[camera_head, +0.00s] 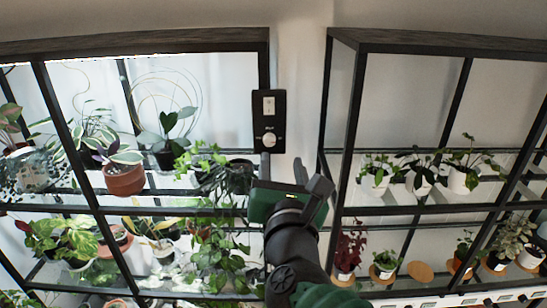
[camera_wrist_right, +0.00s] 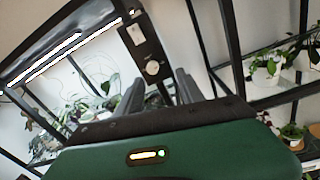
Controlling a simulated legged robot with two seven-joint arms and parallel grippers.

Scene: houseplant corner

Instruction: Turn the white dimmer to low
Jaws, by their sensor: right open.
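The white dimmer is a round knob (camera_head: 269,139) low on a black wall panel (camera_head: 259,122), between the two shelf units. In the right wrist view the knob (camera_wrist_right: 152,68) sits just beyond the fingers, on the tilted panel (camera_wrist_right: 138,42). My right gripper (camera_head: 288,170) is below the panel and slightly right of the knob in the head view. In the wrist view its fingers (camera_wrist_right: 160,88) are spread and empty. The knob appears apart from the fingers; the exact gap in depth is hard to tell. My left gripper is not in view.
A white switch (camera_head: 268,106) sits above the knob on the same panel. Black-framed plant shelves stand left (camera_head: 150,48) and right (camera_head: 430,43). A trailing plant in a dark pot (camera_head: 238,177) is close left of my right gripper.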

